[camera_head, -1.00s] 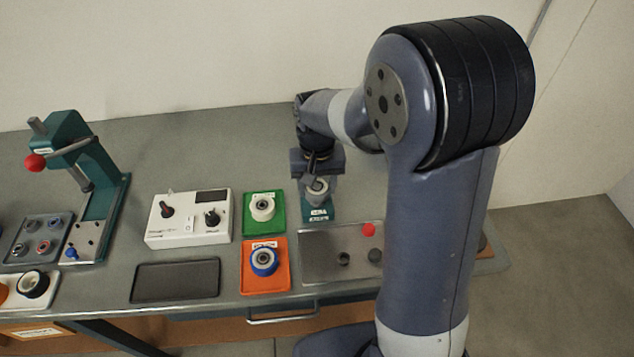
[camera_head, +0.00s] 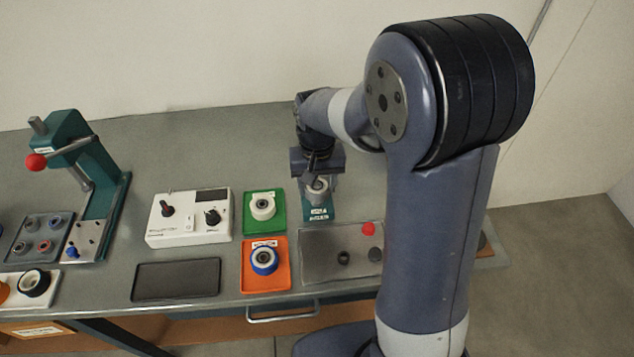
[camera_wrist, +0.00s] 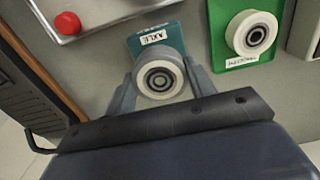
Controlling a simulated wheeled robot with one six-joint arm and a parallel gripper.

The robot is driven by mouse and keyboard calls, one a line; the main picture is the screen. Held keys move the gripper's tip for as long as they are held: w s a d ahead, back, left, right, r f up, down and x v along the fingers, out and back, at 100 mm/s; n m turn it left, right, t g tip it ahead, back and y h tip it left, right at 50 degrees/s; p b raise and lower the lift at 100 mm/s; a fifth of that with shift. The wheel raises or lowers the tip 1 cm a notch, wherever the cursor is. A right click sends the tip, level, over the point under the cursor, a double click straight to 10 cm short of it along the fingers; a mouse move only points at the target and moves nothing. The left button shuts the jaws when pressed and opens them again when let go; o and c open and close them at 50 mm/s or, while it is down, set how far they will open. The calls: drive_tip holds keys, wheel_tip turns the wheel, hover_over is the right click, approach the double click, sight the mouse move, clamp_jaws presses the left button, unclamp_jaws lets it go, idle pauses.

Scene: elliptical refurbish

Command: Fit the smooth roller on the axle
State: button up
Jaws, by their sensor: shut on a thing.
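A pale, smooth-rimmed roller (camera_wrist: 160,78) with a dark bearing centre sits between the fingers of my gripper (camera_wrist: 161,88) in the wrist view. The gripper is shut on it, with one finger on each side. The roller is at the teal fixture (camera_wrist: 158,38) labelled AXLE, overlapping its plate. I cannot tell whether the axle is through the roller's bore or how far down the roller is. In the head view the roller (camera_head: 317,186) shows below my gripper (camera_head: 317,178), above the teal fixture (camera_head: 319,213).
A white roller (camera_head: 262,207) lies on a green tray (camera_head: 279,222) close left of the fixture. A blue-rimmed roller (camera_head: 264,261) lies on an orange tray (camera_head: 283,283). A metal tray (camera_head: 315,262) holds a red knob (camera_head: 368,228). A white control box (camera_head: 188,226) stands further left.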

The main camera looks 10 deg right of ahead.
drive_tip(key=shift+f+b, duration=0.5)
drive_tip(key=shift+f, duration=0.1)
idle(0.3)
drive_tip(key=o, duration=0.7)
drive_tip(key=shift+o, duration=0.2)
drive_tip(key=shift+r, duration=0.1)
wheel_tip(320, 180, up, 11)
drive_tip(key=p, duration=0.8)
drive_tip(key=shift+p, duration=0.35)
drive_tip(key=shift+f, duration=0.2)
wheel_tip(320, 180, down, 9)
drive_tip(key=b, duration=0.7)
drive_tip(key=shift+f+b, duration=0.2)
drive_tip(key=shift+b, duration=0.1)
drive_tip(key=shift+s, duration=0.1)
